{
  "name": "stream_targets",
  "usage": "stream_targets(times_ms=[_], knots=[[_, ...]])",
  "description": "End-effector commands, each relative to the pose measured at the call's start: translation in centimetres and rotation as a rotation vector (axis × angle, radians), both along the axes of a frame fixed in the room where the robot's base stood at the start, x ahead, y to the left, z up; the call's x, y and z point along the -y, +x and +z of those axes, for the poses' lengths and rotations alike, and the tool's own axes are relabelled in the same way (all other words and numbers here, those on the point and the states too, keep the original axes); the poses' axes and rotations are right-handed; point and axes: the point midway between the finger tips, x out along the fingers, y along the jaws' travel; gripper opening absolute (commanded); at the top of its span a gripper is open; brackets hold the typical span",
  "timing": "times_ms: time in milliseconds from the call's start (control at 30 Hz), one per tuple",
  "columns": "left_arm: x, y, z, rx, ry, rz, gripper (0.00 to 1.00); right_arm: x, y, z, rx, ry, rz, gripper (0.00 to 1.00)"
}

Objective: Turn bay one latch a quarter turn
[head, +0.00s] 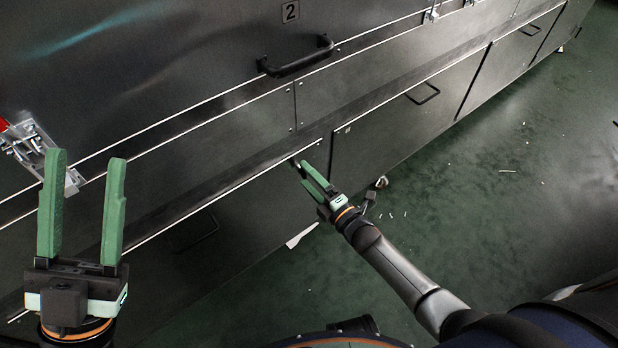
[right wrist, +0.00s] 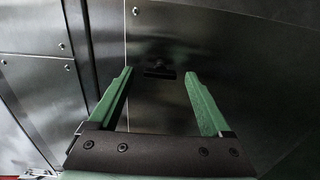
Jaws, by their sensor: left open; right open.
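A small dark latch (right wrist: 160,70) sits on the grey metal panel in the right wrist view. It also shows as a dark spot (head: 292,162) on the dryer's lower side in the head view. No bay number is readable beside it. My right gripper (head: 302,173) is open, with its green fingertips close to the latch. In the right wrist view the latch appears between the fingertips of the right gripper (right wrist: 159,74), and I cannot tell whether they touch it. My left gripper (head: 86,158) is open and empty, pointing up in front of the dryer at the left.
A black handle (head: 296,57) is below a plate marked 2 (head: 290,11). A metal clamp with a red part (head: 38,148) is at the left edge, near my left gripper. Lower panels carry thin handles (head: 424,94). The green floor (head: 480,200) has scattered scraps.

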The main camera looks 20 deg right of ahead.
Motion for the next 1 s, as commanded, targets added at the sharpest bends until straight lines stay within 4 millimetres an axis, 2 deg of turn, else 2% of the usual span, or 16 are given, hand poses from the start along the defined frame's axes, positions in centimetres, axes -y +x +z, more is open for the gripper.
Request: stream_targets(times_ms=[167, 500, 700, 1000], knots=[[0.0, 0.0, 0.6, 0.003, 0.004, 0.002, 0.5, 0.4, -1.1, 0.0, -0.003, 0.0, -0.001, 0.82], [-0.1, -0.1, 2.8, 0.025, 0.027, 0.022, 0.5, 2.8, -7.8, 0.2, -0.005, -0.002, 0.0, 0.82], [-0.2, -0.1, 3.3, 0.03, 0.029, 0.032, 0.5, 3.9, -10.7, 0.1, -0.002, -0.002, 0.0, 0.82], [-0.3, -0.2, 3.3, 0.024, 0.022, 0.039, 0.5, 4.3, -11.8, 0.0, 0.0, -0.001, 0.0, 0.82]])
